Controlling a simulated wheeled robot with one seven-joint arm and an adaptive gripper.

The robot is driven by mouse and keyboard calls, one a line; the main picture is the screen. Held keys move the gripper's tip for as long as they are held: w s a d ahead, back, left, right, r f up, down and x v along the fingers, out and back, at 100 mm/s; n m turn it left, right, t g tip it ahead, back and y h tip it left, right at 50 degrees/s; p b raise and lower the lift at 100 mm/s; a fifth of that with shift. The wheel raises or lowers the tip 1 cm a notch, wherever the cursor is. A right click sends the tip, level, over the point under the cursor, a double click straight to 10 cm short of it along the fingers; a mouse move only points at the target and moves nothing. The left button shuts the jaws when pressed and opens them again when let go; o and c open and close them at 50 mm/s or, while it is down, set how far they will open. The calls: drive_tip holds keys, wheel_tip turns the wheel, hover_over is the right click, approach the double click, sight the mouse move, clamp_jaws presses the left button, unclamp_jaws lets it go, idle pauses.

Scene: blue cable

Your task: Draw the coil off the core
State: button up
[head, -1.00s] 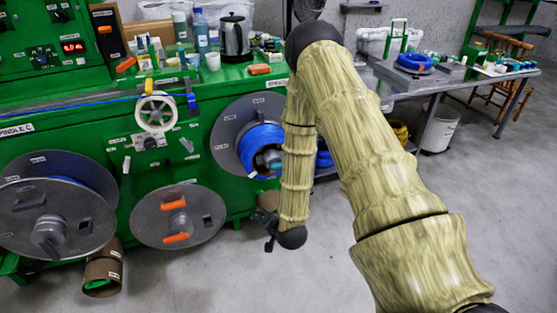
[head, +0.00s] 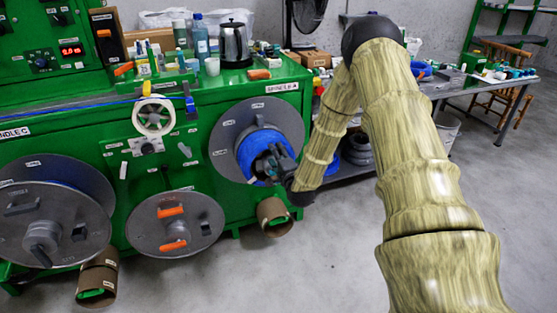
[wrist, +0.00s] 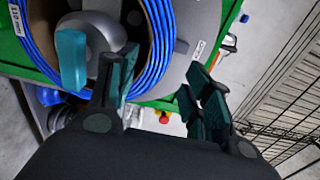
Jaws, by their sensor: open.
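The blue cable coil (head: 252,148) sits on the dark core at the right-hand spindle, in front of a grey round flange (head: 227,127). In the wrist view the coil (wrist: 160,45) shows as several blue strands curving around a brown core (wrist: 144,38) and a grey hub (wrist: 97,30). My gripper (head: 275,163) is at the coil's front, over its lower right part. Contact with the coil cannot be told.
The green machine (head: 180,110) carries a hand wheel (head: 153,116) and two more reels to the left. A kettle (head: 234,44) and bottles stand on top. The grey floor (head: 330,250) in front is clear.

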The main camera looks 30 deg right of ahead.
sight(269, 140)
drive_tip(key=shift+b+x, duration=1.15)
drive_tip(key=shift+x, duration=3)
drive_tip(key=shift+a, duration=0.1)
clamp_jaws()
drive_tip(key=shift+w+r, duration=0.1)
drive_tip(key=shift+r, duration=0.4)
drive_tip(key=shift+p+v, duration=0.45)
drive_tip(key=shift+v, duration=0.65)
